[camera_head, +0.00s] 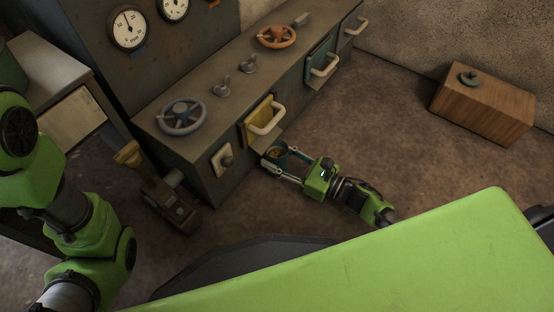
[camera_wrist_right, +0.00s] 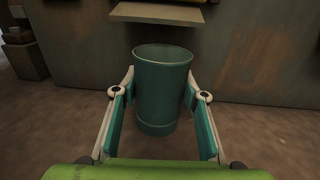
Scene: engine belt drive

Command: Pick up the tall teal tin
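The tall teal tin (camera_wrist_right: 163,95) is upright, open at the top, in front of the bench in the right wrist view. In the head view, its round opening (camera_head: 276,152) shows beside the bench, between the fingers of my right gripper (camera_head: 279,160). In the right wrist view, the right gripper (camera_wrist_right: 161,88) is open, with one finger on each side of the tin. The fingertips are close to its sides; I cannot tell whether they touch. My left arm shows at the left of the head view, but its gripper is out of view.
The metal bench (camera_head: 240,95) carries a blue handwheel (camera_head: 181,116), an orange handwheel (camera_head: 277,36) and handled drawers. A yellow drawer (camera_head: 259,122) sticks out near the right gripper. A wooden box (camera_head: 484,108) stands at the right. The floor between is clear.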

